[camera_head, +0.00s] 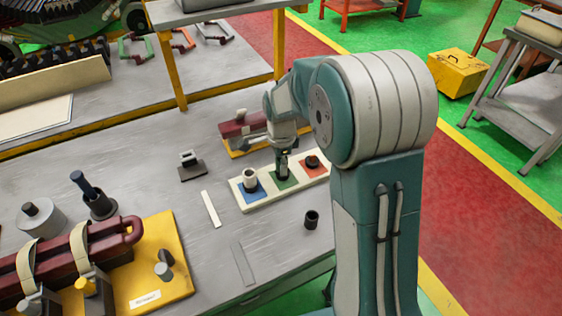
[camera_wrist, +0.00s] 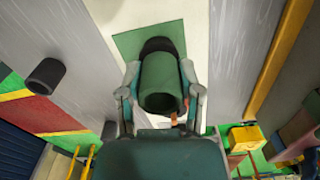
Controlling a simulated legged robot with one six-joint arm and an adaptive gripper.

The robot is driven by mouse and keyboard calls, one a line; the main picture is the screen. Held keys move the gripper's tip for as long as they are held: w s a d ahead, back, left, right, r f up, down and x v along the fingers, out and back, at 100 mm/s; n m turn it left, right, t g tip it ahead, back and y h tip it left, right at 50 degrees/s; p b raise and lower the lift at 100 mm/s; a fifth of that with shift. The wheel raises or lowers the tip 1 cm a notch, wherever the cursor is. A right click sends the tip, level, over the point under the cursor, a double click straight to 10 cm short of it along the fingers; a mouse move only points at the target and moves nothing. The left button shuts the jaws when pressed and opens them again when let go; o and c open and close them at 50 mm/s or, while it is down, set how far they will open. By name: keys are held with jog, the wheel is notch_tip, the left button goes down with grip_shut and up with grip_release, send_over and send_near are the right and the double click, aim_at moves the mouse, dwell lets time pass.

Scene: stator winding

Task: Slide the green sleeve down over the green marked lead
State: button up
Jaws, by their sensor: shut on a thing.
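My gripper (camera_wrist: 161,76) is shut on the green sleeve (camera_wrist: 160,86), with one finger on each side of it in the wrist view. The sleeve's open end faces the wrist camera. Behind it lies the green square (camera_wrist: 127,42) on the pale board, with a dark round shape around the sleeve's far end. In the head view my gripper (camera_head: 282,158) is over the green square (camera_head: 287,182), between the blue and red squares. I cannot tell whether the sleeve touches the board or surrounds a lead. A small orange bit shows near its open end.
The pale board (camera_head: 262,199) also bears a whitish sleeve on the blue square (camera_head: 249,180) and a dark ringed piece on the red square (camera_head: 312,163). A loose dark cylinder (camera_head: 311,219) stands in front. A yellow plate (camera_head: 170,245) with a dark red coil is at left.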

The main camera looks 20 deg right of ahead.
jog(key=o, duration=0.9)
jog(key=shift+d, duration=0.1)
notch_tip(320, 180, up, 12)
jog(key=shift+f, duration=0.1)
dwell(0.5)
